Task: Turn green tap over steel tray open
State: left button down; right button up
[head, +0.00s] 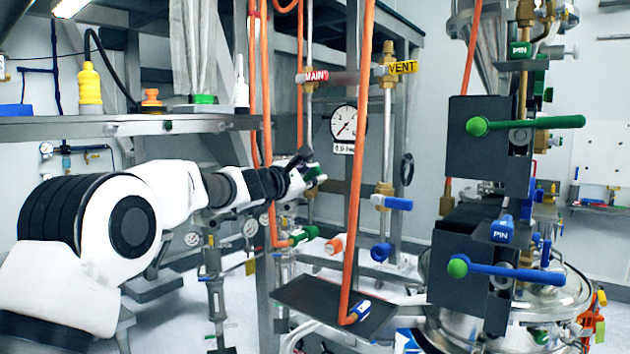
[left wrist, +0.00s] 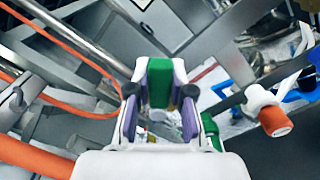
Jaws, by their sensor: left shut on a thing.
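The green tap handle (head: 314,172) is at the end of my left arm in the head view, partly covered by the fingers. My left gripper (head: 304,168) is shut on it. In the left wrist view the green handle (left wrist: 159,84) stands between the two purple-padded fingers of the left gripper (left wrist: 160,105). How far the tap is turned I cannot tell. A second green-handled tap (head: 303,235) is below the gripper in the head view. I cannot make out the steel tray for sure. My right gripper is not in view.
An orange hose (head: 360,180) runs down right of the gripper. A pressure gauge (head: 344,122), a blue tap (head: 397,203) and an orange-capped tap (head: 335,244) are close by. A dark plate (head: 305,297) lies below. Black boxes with long levers (head: 525,123) stand at the right.

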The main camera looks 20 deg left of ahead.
aim_at(305, 176)
pick_arm(q)
jog(key=n, duration=0.1)
jog(key=a+r+n+p, duration=0.1)
jog(key=n, duration=0.1)
jog(key=shift+w+r, duration=0.2)
jog(key=n, duration=0.1)
jog(key=a+n+p, duration=0.1)
jog(key=shift+w+a+r+n, duration=0.1)
jog(key=shift+w+r+n, duration=0.1)
jog(key=shift+r+n, duration=0.1)
jog(key=shift+w+a+n+p, duration=0.2)
jog(key=shift+a+n+p, duration=0.35)
jog(key=shift+n, duration=0.5)
jog(key=shift+w+a+n+p, duration=0.15)
jog(key=shift+a+n+p, duration=0.2)
jog(key=shift+n+p, duration=0.55)
jog(key=shift+f+n, duration=0.1)
jog(key=shift+n, duration=0.15)
jog(key=c, duration=1)
grip_release()
jog(key=shift+w, duration=0.1)
